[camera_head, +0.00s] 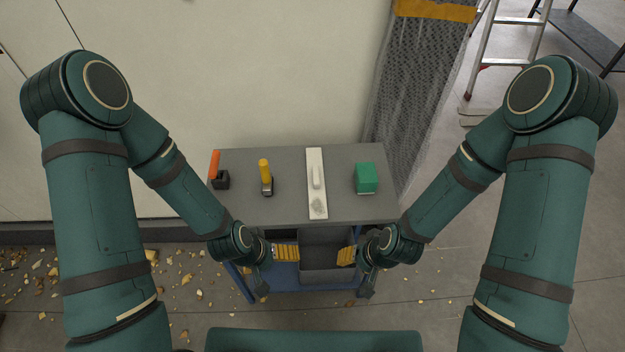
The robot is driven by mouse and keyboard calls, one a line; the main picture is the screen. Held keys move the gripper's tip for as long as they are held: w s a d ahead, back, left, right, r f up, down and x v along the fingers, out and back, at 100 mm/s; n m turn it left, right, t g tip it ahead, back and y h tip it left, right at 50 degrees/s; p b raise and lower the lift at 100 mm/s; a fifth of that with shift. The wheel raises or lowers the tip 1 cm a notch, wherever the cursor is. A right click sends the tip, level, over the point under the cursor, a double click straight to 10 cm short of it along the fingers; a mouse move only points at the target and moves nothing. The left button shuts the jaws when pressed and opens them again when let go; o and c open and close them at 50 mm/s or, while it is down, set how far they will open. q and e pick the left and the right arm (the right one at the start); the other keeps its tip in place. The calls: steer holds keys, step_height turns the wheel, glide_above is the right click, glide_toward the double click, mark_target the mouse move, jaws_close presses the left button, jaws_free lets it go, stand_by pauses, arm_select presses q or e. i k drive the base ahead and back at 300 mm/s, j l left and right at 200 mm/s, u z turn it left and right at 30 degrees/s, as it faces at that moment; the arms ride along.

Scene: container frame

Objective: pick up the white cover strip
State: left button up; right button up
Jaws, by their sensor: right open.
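The white cover strip (315,157) lies on the grey table top, right of its middle, running from the back edge to the front edge. A pale raised piece stands out near its middle, and a speckled grey patch is near its front end. My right gripper (345,256), with yellow fingers, is in front of the table's front edge, to the right of the strip's front end, open and apart from it. My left gripper (287,253), also yellow-fingered, is in front of the edge to the left. Its jaw opening is too small to judge.
On the grey table (285,200) stand an orange-handled tool (214,165), a yellow-handled tool (264,168) and a green block (366,177). A grey bin (327,275) sits below the front edge, between the grippers. A wall is behind; a ladder (511,45) stands far right.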

mark_target(318, 201)
steer(key=u, duration=0.45)
steer(key=l+u, duration=0.1)
steer(key=u, duration=0.35)
steer(key=l+u, duration=0.1)
steer(key=u, duration=1.2)
steer(key=k+l, duration=0.15)
steer(key=l, duration=0.2)
steer(key=k+l, duration=0.15)
steer(key=l, duration=0.15)
steer(key=k+l, duration=0.1)
steer(key=l, duration=0.25)
